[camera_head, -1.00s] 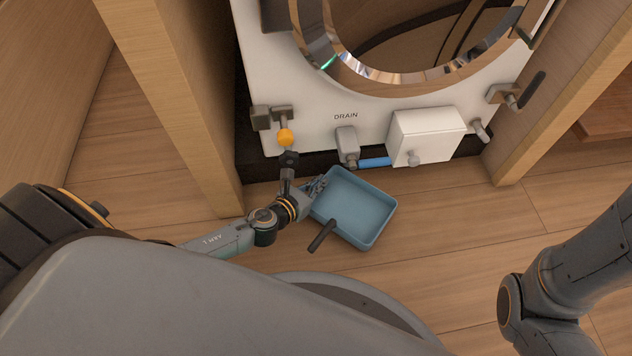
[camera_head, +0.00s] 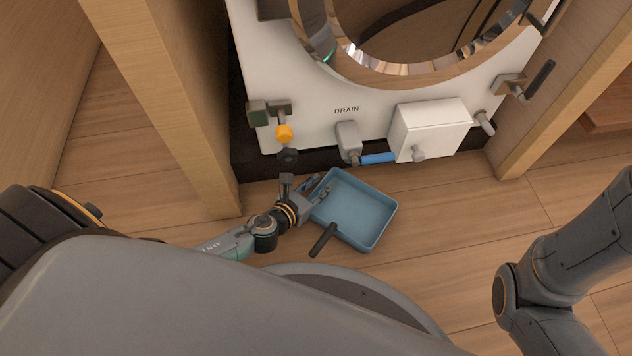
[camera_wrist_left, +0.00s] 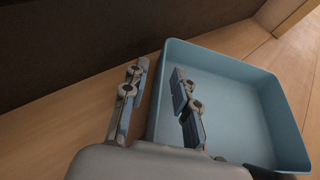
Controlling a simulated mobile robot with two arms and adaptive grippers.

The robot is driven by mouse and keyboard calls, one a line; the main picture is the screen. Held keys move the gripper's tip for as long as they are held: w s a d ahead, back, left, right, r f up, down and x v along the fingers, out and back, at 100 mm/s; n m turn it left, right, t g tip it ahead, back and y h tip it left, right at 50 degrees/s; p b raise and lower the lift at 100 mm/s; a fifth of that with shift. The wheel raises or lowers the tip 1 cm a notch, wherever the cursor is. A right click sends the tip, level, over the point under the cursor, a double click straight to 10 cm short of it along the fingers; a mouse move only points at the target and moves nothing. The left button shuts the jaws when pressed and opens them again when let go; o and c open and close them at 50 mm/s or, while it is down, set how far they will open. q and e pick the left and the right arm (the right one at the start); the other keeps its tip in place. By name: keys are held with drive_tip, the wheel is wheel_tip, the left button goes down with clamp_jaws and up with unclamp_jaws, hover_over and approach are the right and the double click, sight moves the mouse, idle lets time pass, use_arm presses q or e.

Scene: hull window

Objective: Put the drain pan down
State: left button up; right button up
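The drain pan (camera_head: 356,211) is a shallow blue rectangular tray with a dark handle (camera_head: 323,240) at its near left. It appears to rest flat on the wooden floor in front of the white panel. It also fills the right of the left wrist view (camera_wrist_left: 248,108). My left gripper (camera_head: 319,187) is at the pan's left side. In the left wrist view its fingers (camera_wrist_left: 159,75) are spread apart, one outside the pan's wall and one inside, with gaps to the wall. My right arm shows at the right of the head view, but its gripper is out of view.
The white panel holds a round window, a drain fitting (camera_head: 348,138) with a blue hose piece (camera_head: 378,158), a white box (camera_head: 431,129) and an orange knob (camera_head: 284,133). Wooden posts (camera_head: 160,100) stand on both sides. Floor right of the pan is clear.

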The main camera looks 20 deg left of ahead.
use_arm(q)
drive_tip(key=shift+r, duration=0.25)
drive_tip(key=p+v, duration=0.3)
drive_tip(key=v, duration=0.7)
drive_tip(key=shift+s, duration=0.4)
drive_tip(key=shift+s+a+r, duration=0.2)
drive_tip(key=shift+s+r, duration=0.1)
drive_tip(key=shift+s, duration=0.25)
